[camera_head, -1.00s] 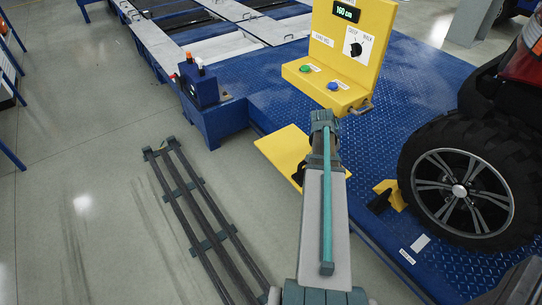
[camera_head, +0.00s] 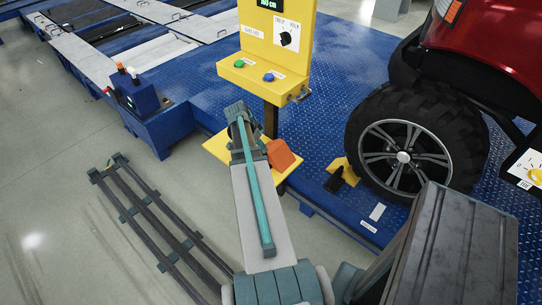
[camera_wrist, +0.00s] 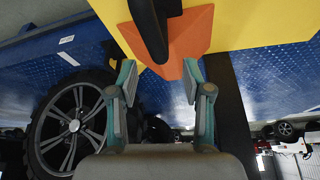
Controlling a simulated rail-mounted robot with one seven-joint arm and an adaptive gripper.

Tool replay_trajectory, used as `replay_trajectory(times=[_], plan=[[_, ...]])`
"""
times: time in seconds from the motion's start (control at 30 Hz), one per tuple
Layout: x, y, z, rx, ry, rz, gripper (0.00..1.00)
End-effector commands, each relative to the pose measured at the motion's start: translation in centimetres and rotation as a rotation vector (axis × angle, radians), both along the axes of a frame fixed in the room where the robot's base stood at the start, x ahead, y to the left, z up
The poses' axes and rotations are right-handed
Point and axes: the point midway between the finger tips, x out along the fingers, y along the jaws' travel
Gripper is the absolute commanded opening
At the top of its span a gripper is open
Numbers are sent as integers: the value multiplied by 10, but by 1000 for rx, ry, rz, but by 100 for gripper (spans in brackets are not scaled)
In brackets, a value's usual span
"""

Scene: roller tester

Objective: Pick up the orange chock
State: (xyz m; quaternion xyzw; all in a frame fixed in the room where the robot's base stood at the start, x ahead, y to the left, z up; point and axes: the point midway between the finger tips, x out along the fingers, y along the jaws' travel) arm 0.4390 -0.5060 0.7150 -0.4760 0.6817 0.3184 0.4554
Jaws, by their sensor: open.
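The orange chock (camera_head: 281,155) sits on the yellow plate (camera_head: 216,147) below the control panel, just right of my arm's end in the head view. In the wrist view the orange chock (camera_wrist: 190,38) is at the top centre, with a dark handle-like part in front of it. My gripper (camera_wrist: 160,80) is open, its two teal fingers apart, with the chock's lower edge near and between the fingertips. I cannot tell whether they touch it. In the head view the fingers are hidden behind my arm.
A yellow control panel (camera_head: 279,38) on a dark post stands close behind the chock. A yellow-and-black chock (camera_head: 345,170) lies by the big wheel (camera_head: 403,157) at the right. A dark rail frame (camera_head: 150,215) lies on the floor at the left.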

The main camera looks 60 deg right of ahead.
Motion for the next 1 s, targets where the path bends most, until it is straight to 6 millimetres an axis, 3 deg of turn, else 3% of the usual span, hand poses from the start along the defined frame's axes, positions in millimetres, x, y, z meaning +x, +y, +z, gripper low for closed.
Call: replay_trajectory(times=[0.33, 0.63, 0.93, 1.0], plan=[[-2, -8, -19, 0, 1, 1, 50], [-6, -21, -51, 0, 1, 1, 50], [-7, -22, -57, 0, -1, 1, 50], [-7, -22, -56, 0, -1, 1, 38]])
